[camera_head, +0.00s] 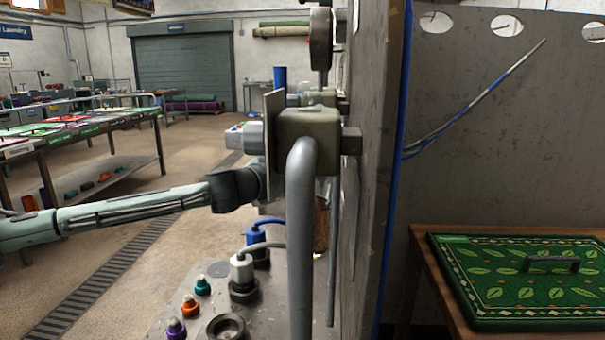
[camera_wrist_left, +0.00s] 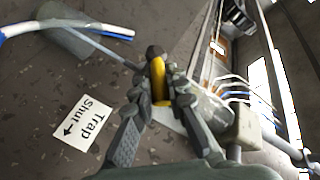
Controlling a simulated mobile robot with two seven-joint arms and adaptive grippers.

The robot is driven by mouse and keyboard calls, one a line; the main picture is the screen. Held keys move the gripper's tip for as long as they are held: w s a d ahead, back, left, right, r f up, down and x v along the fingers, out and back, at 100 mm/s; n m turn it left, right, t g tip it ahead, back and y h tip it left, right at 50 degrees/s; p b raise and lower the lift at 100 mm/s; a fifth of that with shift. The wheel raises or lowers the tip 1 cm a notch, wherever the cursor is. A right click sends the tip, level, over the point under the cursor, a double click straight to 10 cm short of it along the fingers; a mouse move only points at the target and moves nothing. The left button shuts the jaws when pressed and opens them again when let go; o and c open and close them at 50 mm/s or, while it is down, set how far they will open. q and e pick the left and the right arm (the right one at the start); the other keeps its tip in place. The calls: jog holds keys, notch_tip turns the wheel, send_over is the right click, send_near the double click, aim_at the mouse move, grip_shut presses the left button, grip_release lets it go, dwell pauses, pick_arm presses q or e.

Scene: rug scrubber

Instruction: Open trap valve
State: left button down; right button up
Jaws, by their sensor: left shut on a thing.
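In the left wrist view, my left gripper (camera_wrist_left: 160,97) is shut on a yellow valve handle (camera_wrist_left: 158,74), with a finger on each side of it. The handle sits by a dark round fitting at the end of a thin grey rod. A white label (camera_wrist_left: 84,122) reading "Trap Shut" with an arrow is on the brown speckled surface to the left. In the head view, my left arm comes in from the left and its wrist (camera_head: 236,188) reaches behind a metal plate. The fingers and the handle are hidden there. My right gripper is not in view.
A thick grey pipe (camera_head: 301,240) and a box-like fitting (camera_head: 308,128) stand close before my left wrist. A panel with coloured knobs (camera_head: 190,307) and plugs lies below. A green patterned rug piece (camera_head: 520,295) lies on a table at right. Open floor lies left.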

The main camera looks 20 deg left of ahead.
pick_arm(q)
jog(key=shift+w+r+n+g+y, duration=0.35)
jog(key=shift+r+n+g, duration=0.25)
jog(key=shift+g, duration=0.6)
jog(key=g, duration=0.2)
jog(key=w+n+g, duration=0.1)
jog(key=shift+a+r, duration=0.1)
jog(key=shift+r, duration=0.15)
jog(key=g, duration=0.1)
jog(key=w+n+g, duration=0.1)
jog(key=g, duration=0.1)
jog(key=shift+r, duration=0.1)
jog(key=shift+w+a+n+g, duration=0.1)
jog(key=shift+w+n+g, duration=0.05)
jog(key=shift+g, duration=0.45)
jog(key=shift+w+a+n+g, duration=0.1)
jog(key=shift+w+n+g, duration=0.05)
jog(key=shift+g, duration=0.45)
jog(key=c, duration=1.5)
grip_release()
jog(key=shift+a, duration=0.1)
